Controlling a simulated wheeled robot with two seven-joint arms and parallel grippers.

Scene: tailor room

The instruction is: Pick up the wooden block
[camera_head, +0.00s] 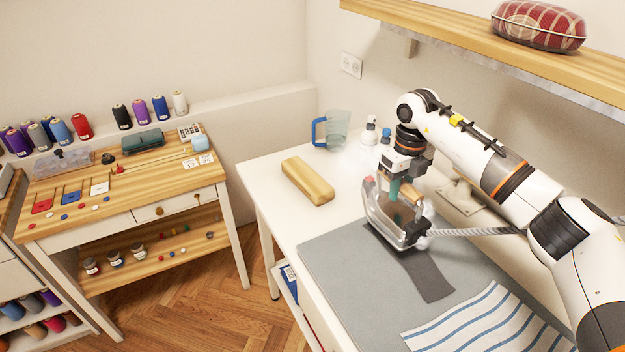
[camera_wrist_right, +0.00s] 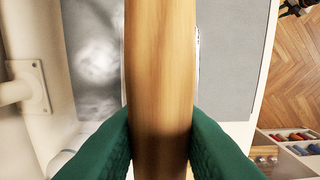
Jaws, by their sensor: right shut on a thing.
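The wooden block (camera_head: 307,180) lies on the white table, left of the grey mat, with nothing touching it. My right gripper (camera_head: 400,190) is at the iron (camera_head: 391,222), to the right of the block. Its green fingers (camera_wrist_right: 160,150) are shut on the iron's wooden handle (camera_wrist_right: 160,70), which fills the middle of the right wrist view. The iron is over a dark grey cloth strip (camera_head: 428,276) on the mat; I cannot tell whether it touches it. My left gripper is not in view.
White steam surrounds the iron. A blue-handled jug (camera_head: 336,130) and bottles (camera_head: 369,132) stand at the back of the white table (camera_head: 262,172). A striped cloth (camera_head: 480,325) lies on the grey mat (camera_head: 335,262) in front. A shelf (camera_head: 500,45) hangs above.

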